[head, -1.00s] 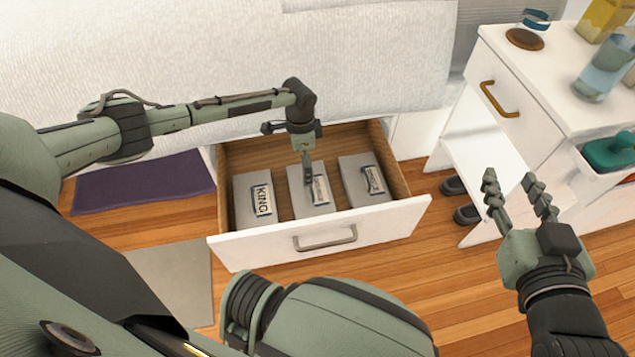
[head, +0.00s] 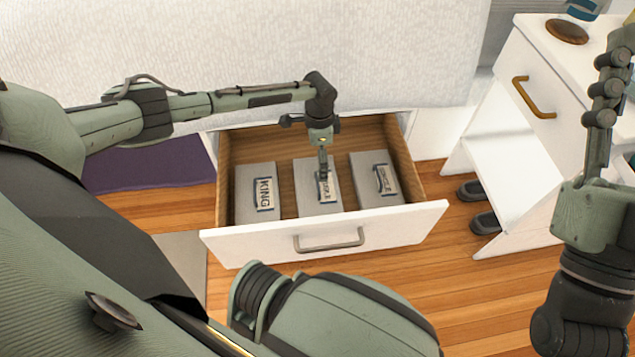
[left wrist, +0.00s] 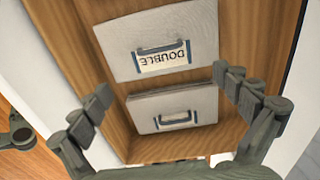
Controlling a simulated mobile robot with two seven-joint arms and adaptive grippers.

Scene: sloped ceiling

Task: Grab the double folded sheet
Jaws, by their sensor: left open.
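Three folded grey sheets lie in a row in an open drawer. The left one (head: 257,176) is labelled KING; the middle one (head: 310,172) has a partly hidden label. The right one (head: 373,162) has a label hard to read. In the left wrist view the DOUBLE sheet (left wrist: 205,28) lies above another folded sheet (left wrist: 150,107); it appears to be the middle one. My left gripper (head: 323,168) is over the middle sheet, pointing down. Its fingers (left wrist: 163,85) are spread and empty. My right gripper (head: 607,95) is raised at the right, its far finger largely hidden.
The wooden drawer (head: 227,150) has a white front with a grey handle (head: 330,240). A bed (head: 240,60) overhangs behind it. A white bedside cabinet (head: 530,65) stands at the right, with dark slippers (head: 485,222) beside it. Wooden floor is clear between them.

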